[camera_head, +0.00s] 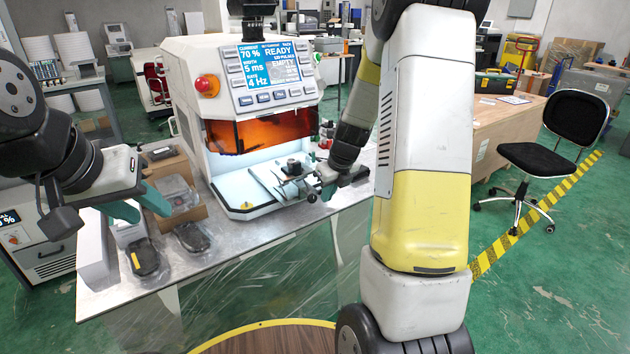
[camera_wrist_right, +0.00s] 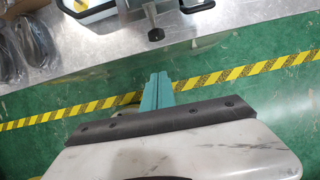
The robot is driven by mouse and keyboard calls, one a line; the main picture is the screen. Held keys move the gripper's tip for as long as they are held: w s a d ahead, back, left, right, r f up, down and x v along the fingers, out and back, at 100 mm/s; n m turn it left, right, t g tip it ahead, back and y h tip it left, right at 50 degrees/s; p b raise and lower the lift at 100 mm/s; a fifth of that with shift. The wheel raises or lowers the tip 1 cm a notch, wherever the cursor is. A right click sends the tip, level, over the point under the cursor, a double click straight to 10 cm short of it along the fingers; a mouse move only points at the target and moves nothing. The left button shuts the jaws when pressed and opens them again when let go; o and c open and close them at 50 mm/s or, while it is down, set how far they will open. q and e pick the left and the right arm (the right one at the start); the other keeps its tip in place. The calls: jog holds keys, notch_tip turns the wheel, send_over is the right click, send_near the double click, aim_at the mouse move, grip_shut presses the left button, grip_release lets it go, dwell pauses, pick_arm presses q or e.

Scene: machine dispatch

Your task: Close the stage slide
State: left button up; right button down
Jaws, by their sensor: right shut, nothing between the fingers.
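The white machine (camera_head: 185,75) stands on a metal table, its orange window raised above a lit chamber. The stage slide (camera_head: 265,185) sticks out of the chamber's front, with a small dark fixture (camera_head: 292,168) on it. The slide's dark front knob (camera_head: 311,197) also shows in the right wrist view (camera_wrist_right: 155,34), at the table's edge. My right gripper (camera_head: 325,190) is beside the knob; in the right wrist view its teal fingers (camera_wrist_right: 156,80) are together and empty, with a gap in the picture to the knob. My left gripper (camera_head: 140,205) is open and empty over the table's left part.
A cardboard box (camera_head: 180,170) with wrapped parts and two dark wrapped devices (camera_head: 145,258) lie left of the machine. The metal table (camera_head: 225,250) has bare room at its front. A black chair (camera_head: 545,155) and a wooden bench (camera_head: 500,122) stand at the right.

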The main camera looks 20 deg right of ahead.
aim_at(316, 197)
jog(key=shift+w+a+f, duration=0.3)
jog(key=shift+w+f, duration=0.5)
jog(key=shift+w, duration=0.15)
jog(key=shift+w+a+f, duration=0.35)
jog(key=shift+w+f, duration=0.45)
jog(key=shift+w, duration=0.1)
jog(key=shift+w+a+f, duration=0.3)
jog(key=shift+w+f, duration=0.5)
jog(key=shift+w, duration=0.15)
